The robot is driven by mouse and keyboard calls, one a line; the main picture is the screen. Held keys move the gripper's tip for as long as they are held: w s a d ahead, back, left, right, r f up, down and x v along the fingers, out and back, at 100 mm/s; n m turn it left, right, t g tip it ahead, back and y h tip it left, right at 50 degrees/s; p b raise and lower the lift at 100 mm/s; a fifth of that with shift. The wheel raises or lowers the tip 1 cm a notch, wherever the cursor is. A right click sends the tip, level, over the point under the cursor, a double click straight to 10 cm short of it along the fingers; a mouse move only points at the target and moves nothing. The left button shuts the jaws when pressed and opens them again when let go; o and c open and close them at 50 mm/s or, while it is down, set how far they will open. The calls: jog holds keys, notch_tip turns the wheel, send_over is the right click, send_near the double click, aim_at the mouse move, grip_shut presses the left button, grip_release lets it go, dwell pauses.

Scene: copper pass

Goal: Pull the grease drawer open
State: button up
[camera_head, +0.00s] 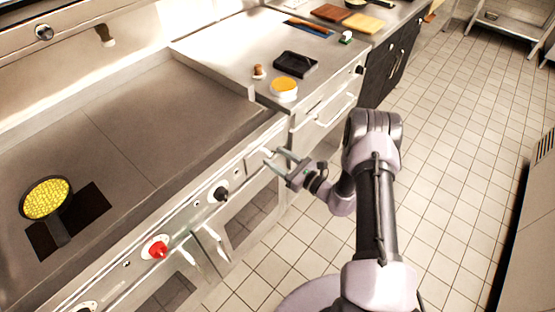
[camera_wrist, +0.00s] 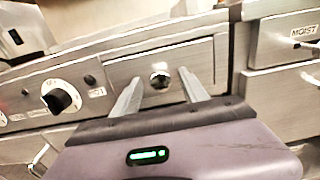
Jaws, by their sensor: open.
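The grease drawer (camera_wrist: 205,53) is a flat steel front in the griddle's front panel, and it looks flush with the panel in the wrist view. Its small round shiny knob (camera_wrist: 160,81) shows between my two fingers. In the head view the drawer front (camera_head: 256,156) is just beyond my fingertips, and the knob is hidden. My gripper (camera_head: 276,160) is open, pointing at the drawer, with one finger on each side of the knob in the wrist view. I cannot tell whether the fingers touch the knob or the front.
A black dial (camera_wrist: 60,100) and a red knob (camera_head: 156,247) sit left of the drawer on the panel. Drawers with bar handles (camera_head: 328,112) are to the right. A pan of yellow food (camera_head: 46,199) stands on the griddle. The tiled floor (camera_head: 455,130) at right is clear.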

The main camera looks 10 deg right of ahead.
jog(key=shift+c, duration=0.2)
grip_shut()
dwell(1.2)
